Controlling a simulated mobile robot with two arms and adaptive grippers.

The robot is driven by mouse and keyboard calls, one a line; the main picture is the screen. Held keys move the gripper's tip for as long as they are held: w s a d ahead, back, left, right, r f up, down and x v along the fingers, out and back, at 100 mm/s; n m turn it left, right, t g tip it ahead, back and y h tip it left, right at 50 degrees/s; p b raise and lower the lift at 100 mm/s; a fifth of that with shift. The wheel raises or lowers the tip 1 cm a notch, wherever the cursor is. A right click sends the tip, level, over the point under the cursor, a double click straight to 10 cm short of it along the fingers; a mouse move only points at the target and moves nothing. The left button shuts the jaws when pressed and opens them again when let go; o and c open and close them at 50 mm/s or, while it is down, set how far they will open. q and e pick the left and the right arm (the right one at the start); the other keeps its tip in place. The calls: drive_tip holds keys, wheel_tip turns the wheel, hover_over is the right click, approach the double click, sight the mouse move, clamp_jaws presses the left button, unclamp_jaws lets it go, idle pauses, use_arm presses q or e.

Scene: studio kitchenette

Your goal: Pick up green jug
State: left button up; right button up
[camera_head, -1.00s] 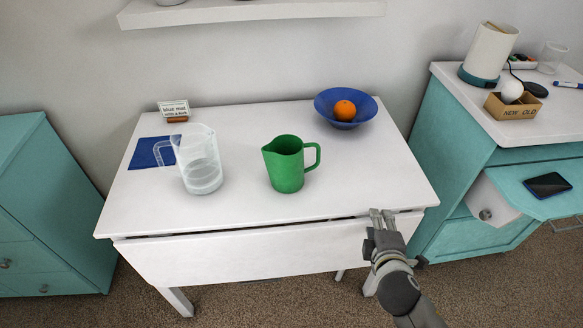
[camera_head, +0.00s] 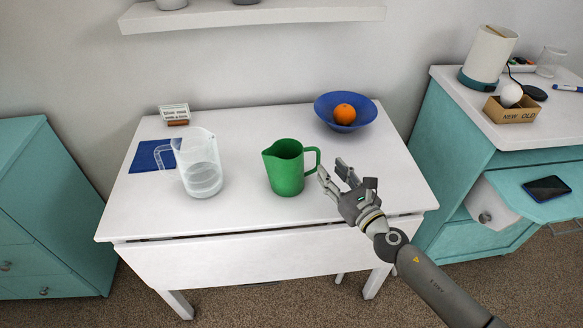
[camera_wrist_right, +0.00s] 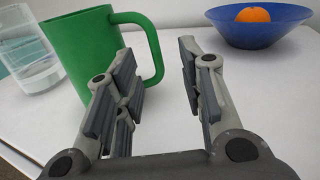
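The green jug (camera_head: 284,170) stands upright on the white table (camera_head: 240,216), its handle toward the right. It also shows in the right wrist view (camera_wrist_right: 80,50), at the left, with its handle just beyond the left finger. My right gripper (camera_head: 334,171) is open and empty, just right of the handle. In the right wrist view its fingers (camera_wrist_right: 160,80) stand apart with bare table between them. I cannot tell whether a finger touches the handle. My left gripper is not in view.
A clear jug (camera_head: 203,175) stands left of the green jug, by a blue mat (camera_head: 150,155) and a small sign (camera_head: 174,112). A blue bowl (camera_head: 324,107) with an orange (camera_head: 344,114) is behind, to the right. The table's front middle is clear.

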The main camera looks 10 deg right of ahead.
sight(319, 161)
drive_tip(key=x, duration=0.6)
drive_tip(key=shift+w+a+f, duration=0.2)
drive_tip(key=shift+a, duration=0.15)
clamp_jaws()
drive_tip(key=shift+r, duration=0.1)
